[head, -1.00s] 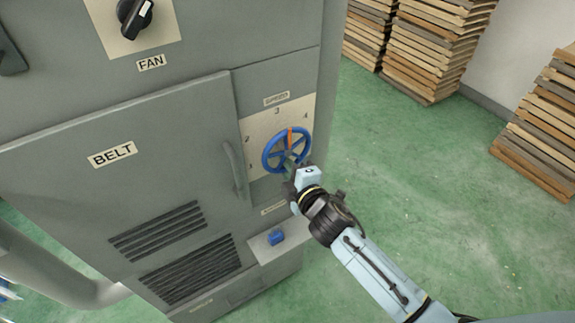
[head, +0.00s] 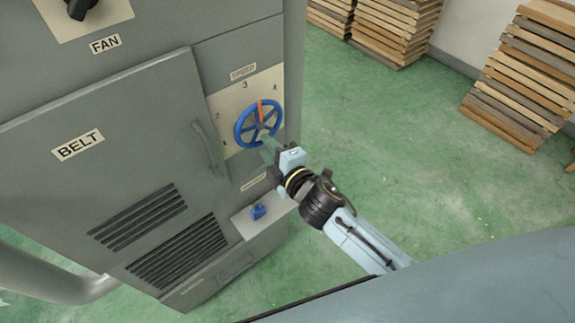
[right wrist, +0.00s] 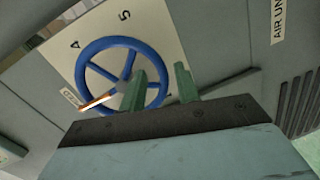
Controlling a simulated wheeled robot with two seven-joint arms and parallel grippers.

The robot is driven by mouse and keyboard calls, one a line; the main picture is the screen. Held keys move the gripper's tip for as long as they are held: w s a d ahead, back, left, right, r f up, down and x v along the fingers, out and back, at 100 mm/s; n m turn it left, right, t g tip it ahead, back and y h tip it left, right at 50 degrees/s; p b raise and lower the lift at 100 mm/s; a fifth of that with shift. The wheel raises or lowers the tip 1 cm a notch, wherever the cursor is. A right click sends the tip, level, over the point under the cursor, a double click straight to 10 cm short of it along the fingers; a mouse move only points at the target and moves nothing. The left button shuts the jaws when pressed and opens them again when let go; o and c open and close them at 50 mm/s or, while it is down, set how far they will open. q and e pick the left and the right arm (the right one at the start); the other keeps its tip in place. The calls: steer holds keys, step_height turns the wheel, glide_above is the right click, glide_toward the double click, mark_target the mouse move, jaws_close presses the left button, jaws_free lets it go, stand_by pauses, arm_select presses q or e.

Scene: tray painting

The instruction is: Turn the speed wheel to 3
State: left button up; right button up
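The blue speed wheel (head: 259,124) is on a pale numbered plate (head: 229,97) at the machine's right side. Its orange spoke (head: 260,110) points up, between the 3 and the 4 in the head view. In the right wrist view the wheel (right wrist: 88,56) has its orange spoke (right wrist: 97,102) toward the SPEED label; the 3 is not visible there. My right gripper (head: 268,148) is by the wheel's lower right. Its green fingers (right wrist: 163,85) stand apart with the rim seen between them; contact is not clear. My left gripper is not in view.
A door handle (head: 208,152) sticks out left of the wheel. A small ledge with a blue part (head: 258,211) lies below it. The fan knob (head: 80,8) is at the upper left. Stacked boards (head: 520,75) stand at the back right; the green floor between is clear.

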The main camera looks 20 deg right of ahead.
steer(key=v, duration=0.9)
steer(key=shift+s+d, duration=0.15)
steer(key=shift+s, duration=0.25)
steer(key=s+d+f+m+g+h, duration=0.1)
steer(key=s+d+f+m+g, duration=0.15)
steer(key=f, duration=0.75)
steer(key=s+d+f+m+g+h, duration=0.1)
steer(key=s+d+f+m+g, duration=0.2)
steer(key=f, duration=0.7)
steer(key=s+d+f+m+g+h, duration=0.1)
steer(key=s+d+f+m+g, duration=0.3)
steer(key=f, duration=0.6)
steer(key=s+f+m+g, duration=0.1)
steer(key=s+f+m, duration=0.1)
steer(key=s+f, duration=0.3)
steer(key=s+d+f+m+g, duration=0.1)
steer(key=s+f, duration=0.4)
steer(key=s, duration=0.7)
steer(key=s+f+m+g+h, duration=0.1)
steer(key=s+f+m+g, duration=0.2)
steer(key=s, duration=0.6)
steer(key=shift+d+f+m, duration=0.25)
steer(key=shift+f+m, duration=0.2)
steer(key=shift+f, duration=0.55)
